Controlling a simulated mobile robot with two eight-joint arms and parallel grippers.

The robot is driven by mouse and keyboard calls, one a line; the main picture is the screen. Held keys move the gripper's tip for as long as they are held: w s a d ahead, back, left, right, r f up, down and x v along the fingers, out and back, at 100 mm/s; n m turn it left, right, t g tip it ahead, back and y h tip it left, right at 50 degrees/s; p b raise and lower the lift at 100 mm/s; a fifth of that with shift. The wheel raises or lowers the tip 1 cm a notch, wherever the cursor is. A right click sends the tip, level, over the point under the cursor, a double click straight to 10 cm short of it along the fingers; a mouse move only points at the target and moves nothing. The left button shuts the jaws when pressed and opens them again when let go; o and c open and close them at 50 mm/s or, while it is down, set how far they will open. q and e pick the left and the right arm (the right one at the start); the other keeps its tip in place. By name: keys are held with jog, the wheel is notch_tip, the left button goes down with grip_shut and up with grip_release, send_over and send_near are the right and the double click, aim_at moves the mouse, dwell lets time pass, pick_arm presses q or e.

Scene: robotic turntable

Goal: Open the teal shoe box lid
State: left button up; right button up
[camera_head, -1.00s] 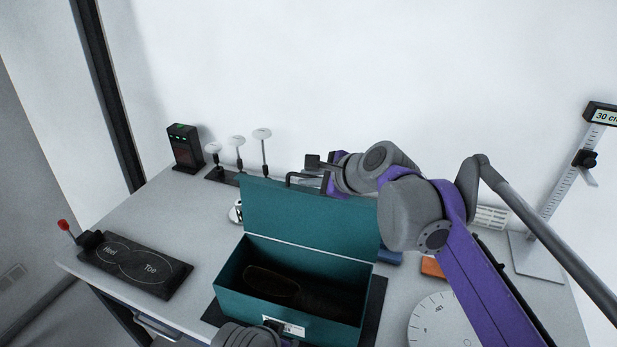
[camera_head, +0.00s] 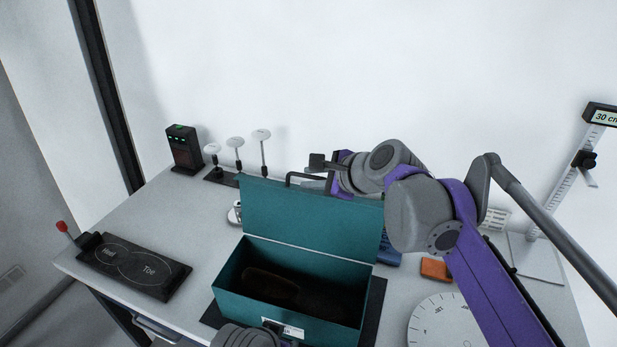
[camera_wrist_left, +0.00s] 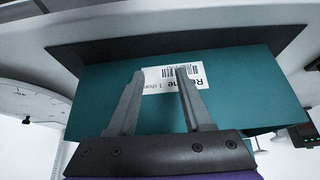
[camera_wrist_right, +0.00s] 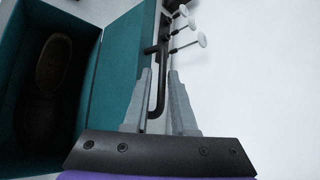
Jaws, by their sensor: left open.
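The teal shoe box (camera_head: 335,318) stands on a dark mat with its lid (camera_head: 312,222) raised upright at the back. A black handle (camera_head: 292,178) shows at the lid's top edge. My right gripper (camera_head: 318,163) is behind the lid at the handle. In the right wrist view the handle (camera_wrist_right: 157,90) lies between its fingers, but whether they grip it is unclear. A brown shoe (camera_wrist_right: 52,62) lies in the box.
A black heel-and-toe pad (camera_head: 135,262) lies at left. A black device (camera_head: 184,148) and several white-topped stands (camera_head: 239,158) are behind. A white dial (camera_head: 440,320), orange block (camera_head: 436,268) and height gauge (camera_head: 570,175) are at right.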

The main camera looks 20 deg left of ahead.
pick_arm(q)
jog(key=shift+s+f, duration=0.2)
jog(key=shift+f, duration=0.1)
pick_arm(e)
jog(key=v, duration=0.9)
jog(key=shift+d, duration=0.25)
jog(key=shift+s+r, duration=0.1)
jog(key=shift+s, duration=0.05)
